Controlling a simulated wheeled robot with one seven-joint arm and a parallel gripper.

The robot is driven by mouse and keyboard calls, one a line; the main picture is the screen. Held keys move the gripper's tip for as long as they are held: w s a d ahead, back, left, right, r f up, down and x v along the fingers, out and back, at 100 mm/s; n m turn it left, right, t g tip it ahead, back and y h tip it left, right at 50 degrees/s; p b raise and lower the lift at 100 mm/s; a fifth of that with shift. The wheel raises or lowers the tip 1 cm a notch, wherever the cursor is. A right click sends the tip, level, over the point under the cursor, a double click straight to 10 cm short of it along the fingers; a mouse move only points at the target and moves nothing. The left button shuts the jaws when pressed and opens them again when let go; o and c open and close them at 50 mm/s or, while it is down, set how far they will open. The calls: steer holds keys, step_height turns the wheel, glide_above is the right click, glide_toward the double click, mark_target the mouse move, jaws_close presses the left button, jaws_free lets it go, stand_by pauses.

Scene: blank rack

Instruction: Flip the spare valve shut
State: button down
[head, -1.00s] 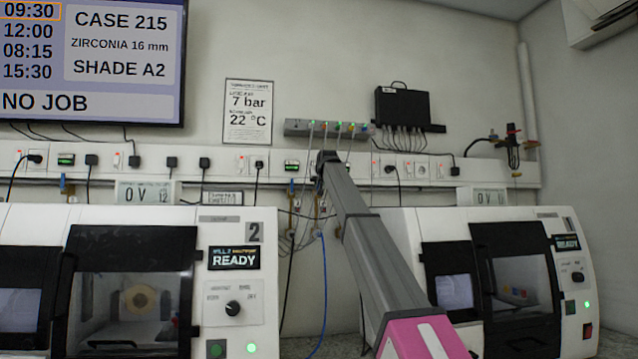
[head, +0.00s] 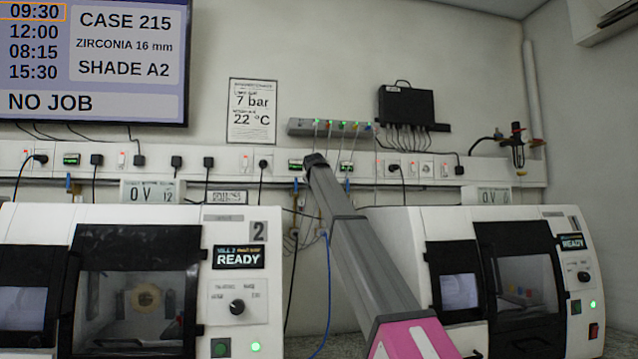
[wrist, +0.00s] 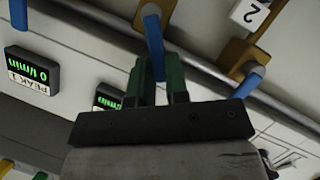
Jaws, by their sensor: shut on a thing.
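My gripper (wrist: 160,78), with green fingers, is shut on a blue valve lever (wrist: 154,42) in the wrist view. The lever hangs from a brass valve body (wrist: 145,14) at the top edge, and its tip is hidden between the fingers. It is turned at an angle to that body. A second blue lever (wrist: 248,83) sits to the right on its own brass valve, roughly in line with it, near a white tag marked 2. No label names the spare valve. In the head view my arm hides the fingers.
A flow display (wrist: 35,68) reads 0 l/min, and another display (wrist: 108,97) is partly hidden by my gripper. A grey pipe crosses behind the levers. In the head view, white milling machines (head: 240,290) stand on both sides, below a socket rail (head: 225,160).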

steer(key=shift+s+a+f+n+t+h, duration=0.1)
steer(key=shift+a+f+n+t+h, duration=0.45)
steer(key=shift+n, duration=0.9)
steer(key=shift+s+a+f+n+t+h, duration=0.25)
steer(key=shift+f+n+t, duration=0.55)
steer(key=shift+n, duration=0.6)
steer(key=shift+a+f+n+t+h, duration=0.4)
steer(key=shift+f+n, duration=0.45)
steer(key=shift+n, duration=0.6)
steer(key=shift+d, duration=0.1)
steer(key=c, duration=1.1)
jaws_free()
steer(key=shift+s, duration=0.1)
steer(key=s, duration=0.7)
steer(key=s+a, duration=0.1)
steer(key=s, duration=0.2)
steer(key=shift+s+a, duration=0.1)
steer(key=shift+s, duration=0.2)
